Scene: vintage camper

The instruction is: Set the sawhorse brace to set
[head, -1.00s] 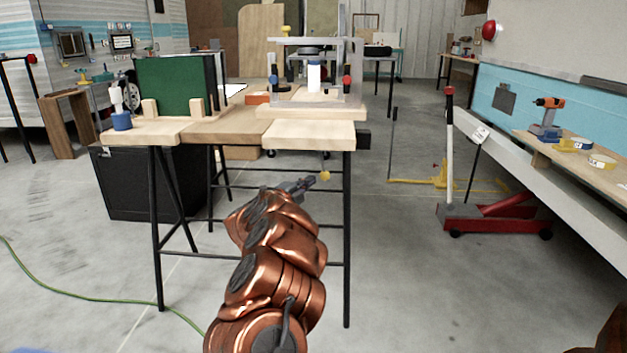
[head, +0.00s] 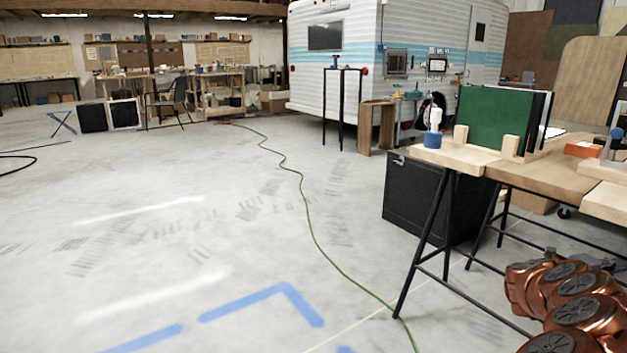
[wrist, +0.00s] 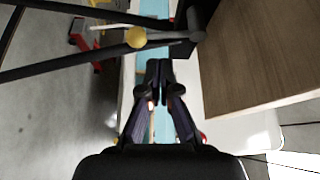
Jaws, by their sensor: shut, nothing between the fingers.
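In the wrist view, a yellow ball knob (wrist: 136,37) sits on a short grey rod. The rod runs to a dark fitting beside the wooden tabletop (wrist: 255,50); it looks like the sawhorse brace. Dark sawhorse bars (wrist: 60,68) cross behind at the left. My gripper (wrist: 157,68) is shut and empty, its fingertips a little below the rod in the picture and seemingly apart from it. In the head view the sawhorse table's black legs (head: 430,240) show at the right, but the knob is out of frame.
A black cabinet (head: 428,200) stands under the table. A green hose (head: 308,222) runs along the floor, and blue tape (head: 245,302) marks it. A wooden stand (head: 377,127) is near the camper (head: 410,50). The floor at left is open.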

